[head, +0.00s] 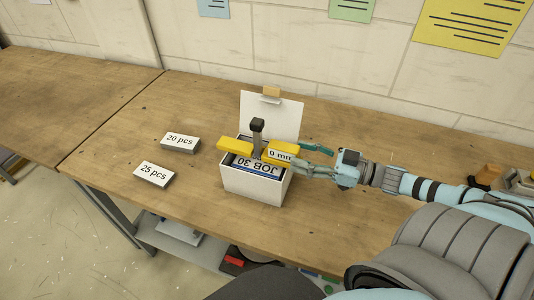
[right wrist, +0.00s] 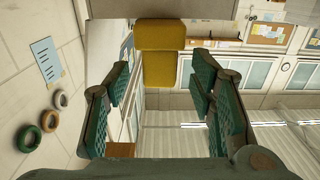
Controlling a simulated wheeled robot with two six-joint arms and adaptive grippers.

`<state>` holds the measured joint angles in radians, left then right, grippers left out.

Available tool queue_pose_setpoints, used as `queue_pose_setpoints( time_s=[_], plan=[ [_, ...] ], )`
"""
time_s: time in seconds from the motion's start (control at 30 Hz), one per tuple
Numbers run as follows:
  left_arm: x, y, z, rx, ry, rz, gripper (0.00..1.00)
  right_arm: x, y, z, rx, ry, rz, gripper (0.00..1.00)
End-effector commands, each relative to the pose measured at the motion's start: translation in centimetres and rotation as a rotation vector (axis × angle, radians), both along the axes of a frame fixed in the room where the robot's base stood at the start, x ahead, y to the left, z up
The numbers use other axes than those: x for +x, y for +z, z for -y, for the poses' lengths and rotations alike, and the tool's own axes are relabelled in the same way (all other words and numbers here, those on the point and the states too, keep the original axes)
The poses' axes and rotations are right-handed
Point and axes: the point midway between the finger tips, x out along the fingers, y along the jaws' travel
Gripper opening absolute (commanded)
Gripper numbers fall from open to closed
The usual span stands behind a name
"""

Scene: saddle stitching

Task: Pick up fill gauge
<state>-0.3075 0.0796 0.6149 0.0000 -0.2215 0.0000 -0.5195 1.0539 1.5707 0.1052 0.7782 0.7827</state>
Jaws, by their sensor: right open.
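The fill gauge (head: 281,152) looks like a yellow bar marked "0 mm" with a dark upright post. It lies across the top of a white box (head: 254,184) labelled JOB 30. My right gripper (head: 318,160) is open, just right of the gauge's labelled end. In the right wrist view, the gauge's yellow end (right wrist: 160,65) shows ahead, between and beyond the open fingers of my right gripper (right wrist: 160,88). I see no grip on it. My left gripper is not in view.
A white board with a clip (head: 275,112) stands behind the box. Two small blocks marked 20 pcs (head: 180,141) and 25 pcs (head: 154,174) lie to its left on the wooden table (head: 330,235). The table's front is clear; the wall closes off the back.

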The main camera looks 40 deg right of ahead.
Motion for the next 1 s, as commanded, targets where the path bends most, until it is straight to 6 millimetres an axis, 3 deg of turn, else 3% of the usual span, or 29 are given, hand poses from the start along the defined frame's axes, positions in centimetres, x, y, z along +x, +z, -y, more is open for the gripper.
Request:
queue_pose_setpoints(
  time_s=[0.03,0.23,0.4,0.63,0.93,1.0],
  plan=[
    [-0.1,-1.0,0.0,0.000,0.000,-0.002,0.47,0.7,-0.5,-0.5,0.001,0.001,0.003,0.50],
    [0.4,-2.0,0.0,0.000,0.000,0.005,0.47,2.9,0.0,-2.2,0.000,0.000,0.005,0.50],
    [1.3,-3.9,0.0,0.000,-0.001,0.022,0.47,5.3,0.0,-4.0,0.000,0.000,0.002,0.50],
    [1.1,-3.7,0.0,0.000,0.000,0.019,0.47,5.6,0.4,-4.2,0.000,-0.002,-0.002,0.50],
    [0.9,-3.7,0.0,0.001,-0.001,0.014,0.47,5.6,0.4,-4.2,0.000,-0.001,-0.002,0.04],
    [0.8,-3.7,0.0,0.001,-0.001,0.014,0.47,5.6,0.4,-4.2,0.000,-0.001,-0.002,0.00]
  ],
)
